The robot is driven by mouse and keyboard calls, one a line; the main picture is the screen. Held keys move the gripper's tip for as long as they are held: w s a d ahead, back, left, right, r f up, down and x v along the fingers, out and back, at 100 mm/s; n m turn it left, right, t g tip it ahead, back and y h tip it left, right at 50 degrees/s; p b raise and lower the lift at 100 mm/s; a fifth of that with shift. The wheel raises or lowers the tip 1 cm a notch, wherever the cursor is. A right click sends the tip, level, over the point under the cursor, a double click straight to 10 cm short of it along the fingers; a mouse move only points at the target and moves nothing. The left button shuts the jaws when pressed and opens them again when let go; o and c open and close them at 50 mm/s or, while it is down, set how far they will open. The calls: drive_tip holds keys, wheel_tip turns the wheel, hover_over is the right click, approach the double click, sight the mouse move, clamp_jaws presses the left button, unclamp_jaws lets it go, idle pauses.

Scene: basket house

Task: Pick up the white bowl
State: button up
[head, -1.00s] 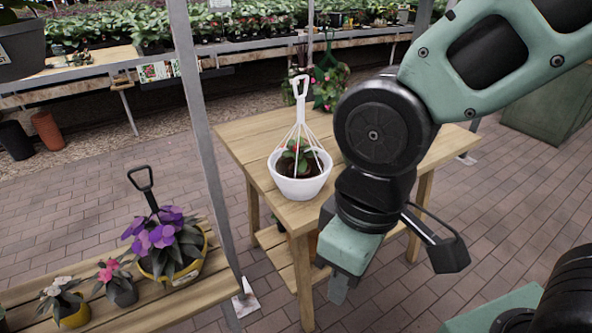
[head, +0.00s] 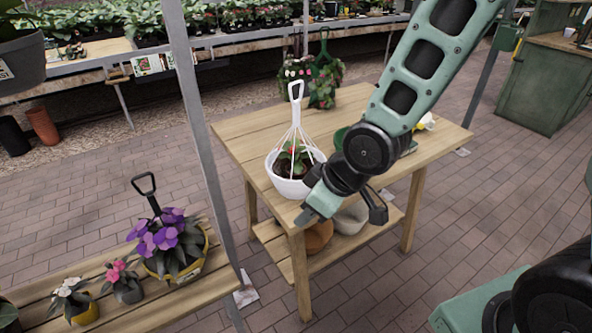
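The white bowl (head: 289,187) is a round hanging pot on the front left part of a wooden table (head: 246,139). It holds dark soil and a green plant with red blooms, and white strands rise from its rim to an upright white hook handle (head: 296,90). My gripper (head: 305,217) is just in front of the bowl's lower right side, near the table's front corner. It overlaps the bowl's right edge in the picture; I cannot tell whether they touch. The fingers are small and seen from above, so their opening does not show.
A grey metal post (head: 200,120) stands left of the table. A lower bench (head: 160,300) at the left holds a purple-flowered pot (head: 170,245) and smaller pots. Another hanging plant (head: 323,85) stands at the table's back. Pots sit on the table's lower shelf.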

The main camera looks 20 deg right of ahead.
drive_tip(key=w+d+t+y+p, duration=0.2)
drive_tip(key=w, duration=0.3)
drive_tip(key=m+t+y+b, duration=0.2)
drive_tip(key=m+t+b, duration=0.15)
drive_tip(key=t, duration=0.65)
approach(298, 113)
drive_tip(key=shift+m, duration=0.25)
drive_tip(key=p+x, duration=0.1)
drive_tip(key=x, duration=0.1)
drive_tip(key=p+x, duration=0.2)
drive_tip(key=x, duration=0.1)
drive_tip(key=shift+s+a+r, duration=0.15)
drive_tip(key=shift+a+r, duration=0.05)
drive_tip(key=shift+r, duration=0.05)
drive_tip(key=shift+d+f+p+x, duration=0.15)
drive_tip(key=shift+p+x, duration=0.6)
drive_tip(key=shift+x, duration=0.75)
drive_tip(key=shift+d+f+p+x, duration=0.15)
drive_tip(key=shift+p+x, duration=0.55)
drive_tip(key=shift+x, duration=0.8)
clamp_jaws()
